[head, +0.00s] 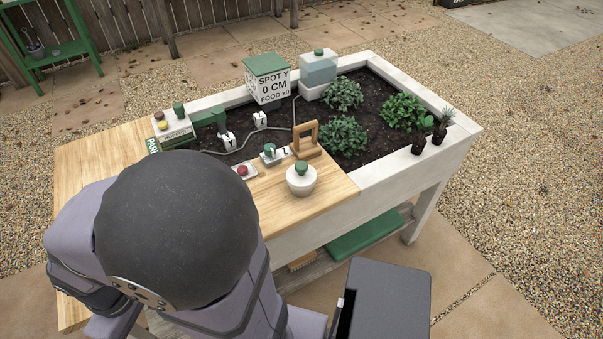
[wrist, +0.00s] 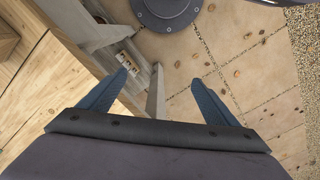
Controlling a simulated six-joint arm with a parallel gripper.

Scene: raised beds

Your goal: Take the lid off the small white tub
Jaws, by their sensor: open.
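The small white tub (head: 301,187) stands upright near the right front edge of the wooden worktop. Its lid has a green knob (head: 301,167) on top and appears to sit on the tub. My gripper (wrist: 160,77) shows in the wrist view with its two blue-grey fingers wide apart and nothing between them. It points down past the worktop's edge toward the paving. The tub is not seen in the wrist view. In the head view my arm fills the lower left, and the fingers cannot be made out there.
Close behind the tub is a wooden handled block (head: 306,140). Left of it are a red-button box (head: 244,171) and a small green-topped switch (head: 270,154). A soil bed with plants (head: 342,136) lies behind. Two small pots (head: 419,142) stand on the right rim. The worktop's front right corner is clear.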

